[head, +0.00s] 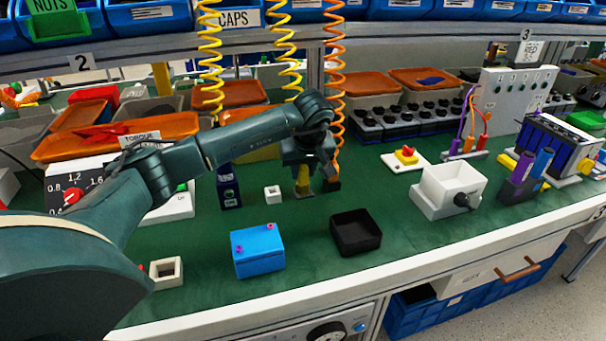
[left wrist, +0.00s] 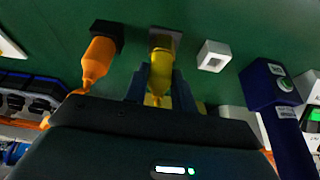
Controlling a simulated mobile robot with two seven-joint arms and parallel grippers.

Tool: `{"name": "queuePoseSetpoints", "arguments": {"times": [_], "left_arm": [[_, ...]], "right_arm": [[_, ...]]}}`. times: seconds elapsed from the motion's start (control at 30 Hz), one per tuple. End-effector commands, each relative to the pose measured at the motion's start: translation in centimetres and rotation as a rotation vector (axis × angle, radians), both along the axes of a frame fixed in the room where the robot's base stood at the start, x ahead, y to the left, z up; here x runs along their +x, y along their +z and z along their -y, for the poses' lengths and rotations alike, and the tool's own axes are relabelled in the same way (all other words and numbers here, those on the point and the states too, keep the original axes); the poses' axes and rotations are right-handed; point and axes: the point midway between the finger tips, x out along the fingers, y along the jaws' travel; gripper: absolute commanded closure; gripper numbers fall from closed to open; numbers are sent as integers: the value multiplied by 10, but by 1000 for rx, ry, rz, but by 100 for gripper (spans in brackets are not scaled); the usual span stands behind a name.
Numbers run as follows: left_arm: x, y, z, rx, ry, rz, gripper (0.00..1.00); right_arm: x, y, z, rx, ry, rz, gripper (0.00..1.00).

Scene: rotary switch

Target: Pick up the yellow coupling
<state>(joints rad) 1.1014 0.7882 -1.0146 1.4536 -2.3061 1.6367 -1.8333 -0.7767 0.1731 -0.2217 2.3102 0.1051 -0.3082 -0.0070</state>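The yellow coupling (head: 303,181) stands upright on a small grey plate (head: 304,194) on the green bench top. In the left wrist view the yellow coupling (left wrist: 161,66) lies between the two fingers of my left gripper (left wrist: 161,76). In the head view my left gripper (head: 304,168) is directly above and around its upper part. The fingers are very close to its sides; I cannot tell whether they touch it. My right gripper is not in view.
An orange coupling (left wrist: 97,60) in a dark base stands close beside it. A small white block (head: 272,195) and a dark blue device (head: 229,187) are to the left. A blue box (head: 257,250) and a black tray (head: 356,231) are in front. Coiled hoses (head: 334,90) hang behind.

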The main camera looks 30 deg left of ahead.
Motion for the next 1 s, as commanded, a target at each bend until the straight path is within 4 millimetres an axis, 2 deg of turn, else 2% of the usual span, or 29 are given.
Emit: {"name": "queuePoseSetpoints", "arguments": {"times": [0.03, 0.3, 0.57, 0.67, 1.0], "left_arm": [[0, 0, 0, 0, 0, 0, 79], [0, 1, 0, 1, 0, 1, 100], [0, 5, 0, 1, 1, 2, 100], [1, 18, 0, 1, 1, 5, 100], [1, 84, 0, 0, 0, 4, 100]], "right_arm": [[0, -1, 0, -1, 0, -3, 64], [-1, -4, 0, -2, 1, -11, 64], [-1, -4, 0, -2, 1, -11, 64], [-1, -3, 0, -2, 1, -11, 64], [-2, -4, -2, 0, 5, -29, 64]]}}
